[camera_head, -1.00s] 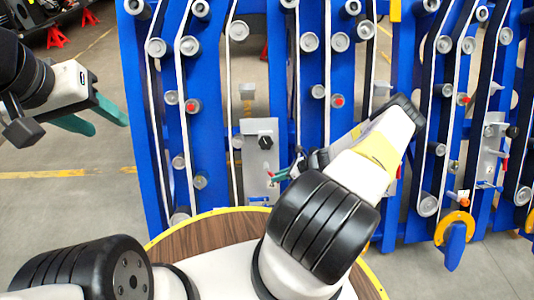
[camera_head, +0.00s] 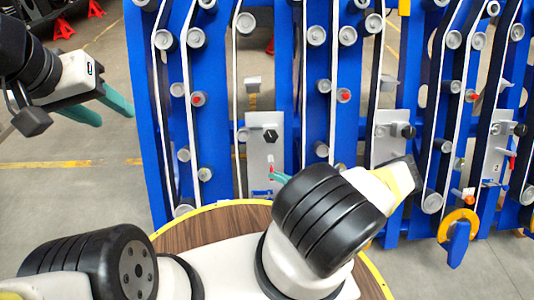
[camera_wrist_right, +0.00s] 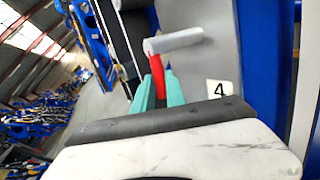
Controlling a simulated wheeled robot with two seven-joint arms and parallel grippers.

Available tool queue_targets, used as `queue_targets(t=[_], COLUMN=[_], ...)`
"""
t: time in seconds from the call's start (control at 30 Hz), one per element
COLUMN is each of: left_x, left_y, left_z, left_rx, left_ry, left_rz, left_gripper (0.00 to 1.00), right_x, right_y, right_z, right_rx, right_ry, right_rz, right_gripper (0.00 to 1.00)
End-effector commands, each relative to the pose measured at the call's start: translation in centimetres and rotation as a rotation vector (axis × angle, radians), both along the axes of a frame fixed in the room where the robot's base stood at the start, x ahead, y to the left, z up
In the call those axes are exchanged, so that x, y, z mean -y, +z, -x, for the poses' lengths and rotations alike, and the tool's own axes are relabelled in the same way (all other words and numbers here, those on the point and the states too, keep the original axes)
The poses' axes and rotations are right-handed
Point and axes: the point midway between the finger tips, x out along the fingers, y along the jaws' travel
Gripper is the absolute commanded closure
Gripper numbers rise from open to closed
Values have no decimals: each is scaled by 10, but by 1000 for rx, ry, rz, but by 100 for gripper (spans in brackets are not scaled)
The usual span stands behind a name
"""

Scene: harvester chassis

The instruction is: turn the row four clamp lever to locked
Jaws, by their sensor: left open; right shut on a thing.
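The row four clamp lever is a red handle (camera_wrist_right: 156,72) in the right wrist view, beside a pale cylinder (camera_wrist_right: 172,41) and a grey plate (camera_wrist_right: 207,50) with a "4" label (camera_wrist_right: 219,89). My right gripper (camera_wrist_right: 158,80) has its teal fingers on either side of the red handle, shut on it. In the head view only the fingertips of my right gripper (camera_head: 276,175) show, by the lower part of the grey plate (camera_head: 262,150); my own arm hides the rest. My left gripper (camera_head: 106,107) is open and empty at the upper left, away from the rack.
A blue rack (camera_head: 212,110) with several rollers and pale belts fills the middle and right. Similar grey plates (camera_head: 386,135) stand further right. An orange ring (camera_head: 458,222) is at the lower right. The floor (camera_head: 75,190) at left is clear.

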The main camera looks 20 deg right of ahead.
Motion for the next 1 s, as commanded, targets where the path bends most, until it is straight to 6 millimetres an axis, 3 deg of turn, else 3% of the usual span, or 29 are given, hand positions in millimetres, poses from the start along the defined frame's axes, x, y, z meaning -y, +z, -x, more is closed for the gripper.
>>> queue_targets(t=[0.57, 0.6, 0.7, 1.0], left_x=[0, 0, 0, 0], left_y=[0, 0, 0, 0], left_z=[0, 0, 0, 0], left_rx=[0, 0, 0, 0], left_ry=[0, 0, 0, 0], left_rz=[0, 0, 0, 0], left_gripper=[52, 52, 52, 52], right_x=[-1, -1, -1, -2], right_y=[-1, -1, -1, -1], right_z=[0, -1, 0, 0], right_rx=[5, 5, 5, 6], right_ry=[-20, -20, -20, -18], right_rz=[-30, -30, -30, -30], right_gripper=[100, 82, 62, 62])
